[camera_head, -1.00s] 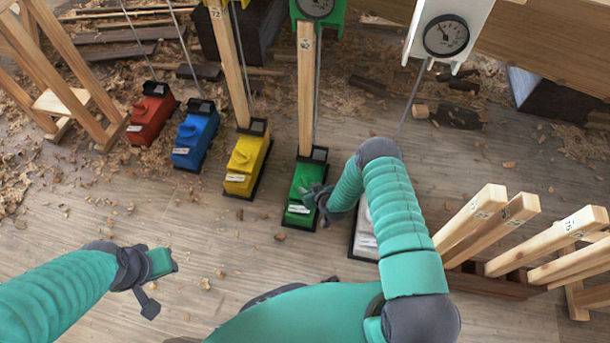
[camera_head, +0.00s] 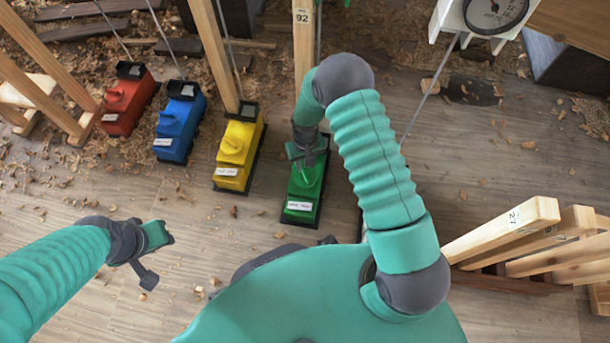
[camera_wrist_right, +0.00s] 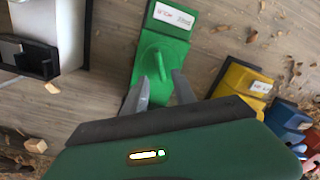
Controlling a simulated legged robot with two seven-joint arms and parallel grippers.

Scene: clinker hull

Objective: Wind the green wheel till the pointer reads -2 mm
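The green box (camera_head: 302,195) stands on the floor with a white label on its near end. Its raised green handle, the wheel's grip, (camera_wrist_right: 158,64) shows in the right wrist view. My right gripper (camera_wrist_right: 160,88) is open above it, its two grey fingers spread either side of the handle's near end; contact cannot be told. In the head view my right gripper (camera_head: 307,158) hides the top of the green box. The green gauge and its pointer are out of view now. My left gripper (camera_head: 152,257) is open and empty above bare floor at left.
Yellow (camera_head: 237,150), blue (camera_head: 180,125) and red (camera_head: 127,100) boxes stand in a row to the left. A post marked 92 (camera_head: 303,50) rises behind the green box. A white-framed dial (camera_head: 495,12) is cut off top right. Wooden sticks (camera_head: 510,225) stand at right.

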